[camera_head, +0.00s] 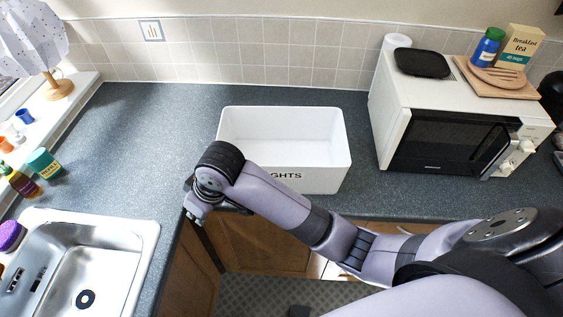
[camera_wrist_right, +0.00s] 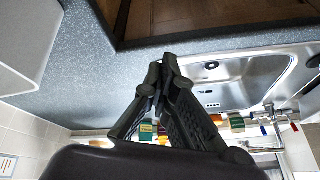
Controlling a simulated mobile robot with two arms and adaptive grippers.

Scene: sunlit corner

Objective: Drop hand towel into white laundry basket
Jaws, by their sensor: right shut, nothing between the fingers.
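The white laundry basket (camera_head: 233,152) is a rectangular open bin on the counter in the head view, with dark lettering ending in "GHTS" on its front, partly covered by my right arm. It looks empty where its inside shows. Its white wall also shows at the left of the right wrist view (camera_wrist_right: 22,45). My right gripper (camera_wrist_right: 162,68) is shut and empty, in the air near the counter's front edge, between basket and sink. In the head view it is mostly hidden behind my wrist. No hand towel is visible in either view. My left gripper is not in view.
A steel sink (camera_head: 112,240) is at the lower left. A microwave (camera_head: 400,95) stands right of the basket, with a board, jar and tea box on top. The counter (camera_head: 150,130) left of the basket is clear.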

